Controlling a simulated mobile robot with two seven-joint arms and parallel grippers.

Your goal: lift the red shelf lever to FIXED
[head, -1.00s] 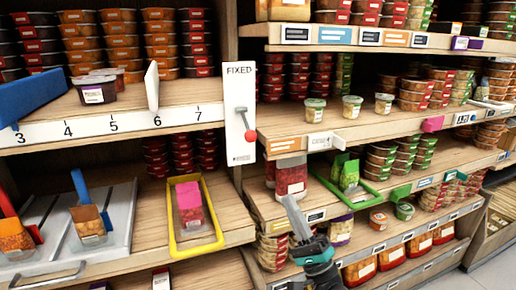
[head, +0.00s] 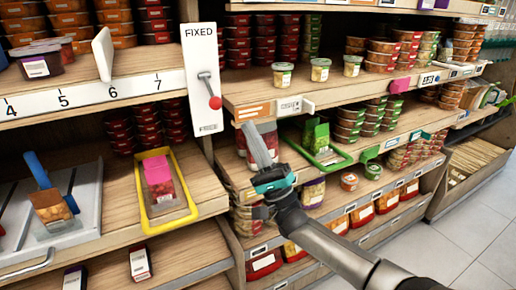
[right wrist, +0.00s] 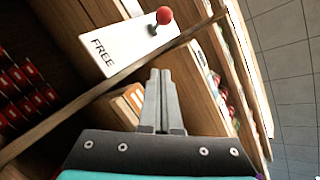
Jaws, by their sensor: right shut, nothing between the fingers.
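The red shelf lever (head: 214,101) has a grey stem and a red ball knob. It hangs downward on a white panel (head: 197,52) marked FIXED at the top. In the right wrist view the red knob (right wrist: 164,15) stands out from the panel (right wrist: 125,42), where the word FREE shows. My right gripper (head: 246,127) is shut and empty, its grey fingers pointing up, below and to the right of the knob and apart from it. Its closed fingers (right wrist: 160,73) also show in the right wrist view. My left gripper is out of view.
Tubs (head: 320,69) stand on that shelf. A yellow tray (head: 144,184) and a green tray (head: 318,155) are lower down. Floor is free at the right.

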